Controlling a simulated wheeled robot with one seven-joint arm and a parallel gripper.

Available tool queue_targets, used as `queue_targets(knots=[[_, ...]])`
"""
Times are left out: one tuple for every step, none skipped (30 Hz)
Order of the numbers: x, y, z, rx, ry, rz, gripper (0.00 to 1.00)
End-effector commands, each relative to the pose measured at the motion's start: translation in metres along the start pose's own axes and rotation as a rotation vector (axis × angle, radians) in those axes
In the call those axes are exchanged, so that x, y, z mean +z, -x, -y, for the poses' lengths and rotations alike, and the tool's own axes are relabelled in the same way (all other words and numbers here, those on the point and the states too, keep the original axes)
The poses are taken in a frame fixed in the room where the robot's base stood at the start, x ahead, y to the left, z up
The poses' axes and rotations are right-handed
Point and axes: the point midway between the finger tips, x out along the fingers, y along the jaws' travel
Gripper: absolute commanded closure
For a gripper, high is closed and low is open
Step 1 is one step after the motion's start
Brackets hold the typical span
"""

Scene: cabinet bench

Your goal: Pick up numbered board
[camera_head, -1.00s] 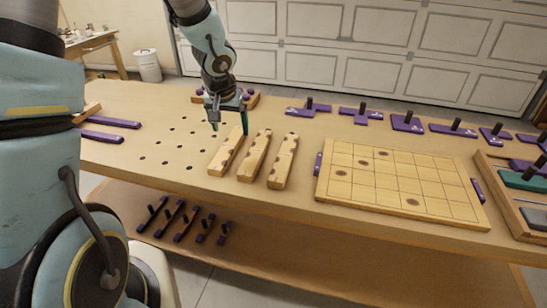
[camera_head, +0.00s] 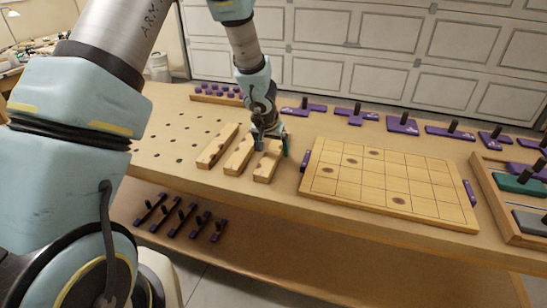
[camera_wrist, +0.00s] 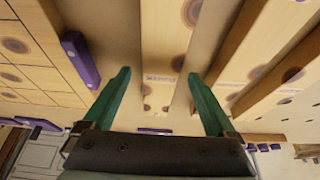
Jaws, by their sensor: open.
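Which the task calls numbered I cannot tell. My gripper (camera_head: 270,145) is over the far part of the right board, partly hidden by its own wrist. In the wrist view my gripper (camera_wrist: 160,76) is open and empty. Its teal fingers lie on either side of the right board (camera_wrist: 166,45), which bears a small purple marking. Contact cannot be made out.
A gridded wooden board (camera_head: 385,180) with purple side handles (camera_head: 470,193) lies to the right. Purple pieces with black pegs (camera_head: 403,125) line the back edge. A tray (camera_head: 505,207) is at far right. A lower shelf (camera_head: 290,245) holds more pegged pieces.

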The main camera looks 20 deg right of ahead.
Motion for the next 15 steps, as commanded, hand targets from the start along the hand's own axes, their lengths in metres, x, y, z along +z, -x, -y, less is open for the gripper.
queue_targets(knots=[[0.0009,-0.0081,-0.0004,0.0,-0.002,0.0,0.09],[0.0006,-0.0101,-0.0004,0.0,-0.002,0.0,0.09],[0.0002,-0.0117,-0.0002,0.0,0.0,0.0,0.09],[0.0,-0.0124,-0.0001,0.0,0.0,-0.001,0.09],[-0.0002,-0.0126,-0.0001,0.0,0.0,-0.001,0.09],[-0.0003,-0.0126,0.0,0.0,0.0,-0.001,0.09],[-0.0004,-0.0124,0.0,0.0,0.0,-0.001,0.09],[-0.0004,-0.0122,0.0001,0.0,0.0,-0.001,0.09],[-0.0004,-0.0121,0.0001,0.0,0.0,-0.001,0.09],[-0.0003,-0.0121,0.0001,0.0,0.0,-0.001,0.09],[-0.0003,-0.012,0.0001,0.0,0.0,-0.001,0.1],[-0.0003,-0.012,0.0001,0.0,0.0,-0.001,0.14],[-0.0003,-0.012,0.0001,0.0,0.0,-0.001,0.18],[-0.0003,-0.012,0.0001,0.0,0.0,-0.001,0.21],[-0.0003,-0.012,0.0001,0.0,0.0,-0.001,0.26]])
